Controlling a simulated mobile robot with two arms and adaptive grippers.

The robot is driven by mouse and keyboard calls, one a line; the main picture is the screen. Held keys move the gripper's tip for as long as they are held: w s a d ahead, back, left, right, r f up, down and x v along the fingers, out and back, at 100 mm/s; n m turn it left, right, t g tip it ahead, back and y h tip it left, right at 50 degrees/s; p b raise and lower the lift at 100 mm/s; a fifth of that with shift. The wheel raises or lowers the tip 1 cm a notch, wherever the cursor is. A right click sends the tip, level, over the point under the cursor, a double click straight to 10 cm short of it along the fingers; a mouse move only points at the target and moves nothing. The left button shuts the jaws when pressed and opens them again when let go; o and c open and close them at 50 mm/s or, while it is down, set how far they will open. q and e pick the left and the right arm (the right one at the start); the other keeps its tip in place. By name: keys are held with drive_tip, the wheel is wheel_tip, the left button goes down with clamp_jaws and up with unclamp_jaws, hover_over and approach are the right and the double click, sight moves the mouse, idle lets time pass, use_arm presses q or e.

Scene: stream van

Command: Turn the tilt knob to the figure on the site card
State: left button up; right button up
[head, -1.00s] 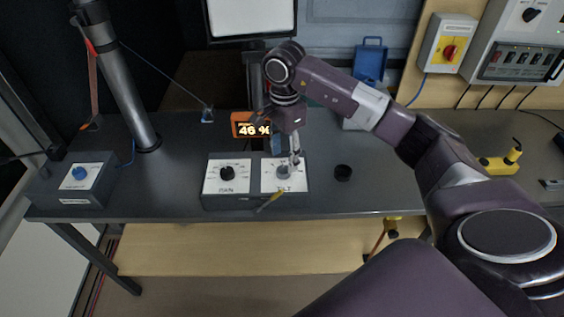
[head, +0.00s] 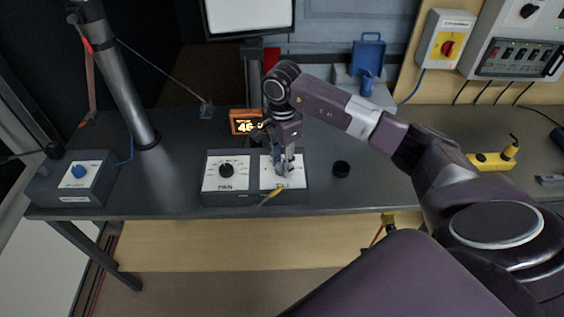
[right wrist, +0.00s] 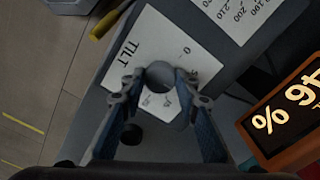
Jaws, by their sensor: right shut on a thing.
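The control box (head: 255,199) stands near the table's front edge, with a PAN panel (head: 213,184) on the left and a TILT panel (head: 267,183) on the right. My right gripper (head: 283,168) reaches down over the TILT panel and hides most of its knob in the head view. In the right wrist view, the round grey tilt knob (right wrist: 161,74) sits between the two fingertips, which are shut on it. Part of the TILT scale (right wrist: 190,58) shows, but the knob's pointer cannot be read. No readable site card shows. My left gripper is out of view.
An orange display (head: 241,116) stands behind the box, partly hidden by my gripper. A blue-knobbed box (head: 78,176) stands at far left.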

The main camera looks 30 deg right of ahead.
drive_tip(key=shift+c, duration=0.3)
drive_tip(key=m+b, duration=0.1)
drive_tip(key=m, duration=0.2)
drive_tip(key=m+b, duration=0.2)
drive_tip(key=m, duration=0.2)
drive_tip(key=shift+m, duration=0.3)
drive_tip(key=m+b, duration=0.1)
drive_tip(key=m, duration=0.3)
drive_tip(key=shift+w+r+m, duration=0.1)
drive_tip(key=shift+m, duration=2)
drive_tip(key=o, duration=1.2)
drive_tip(key=shift+c, duration=0.2)
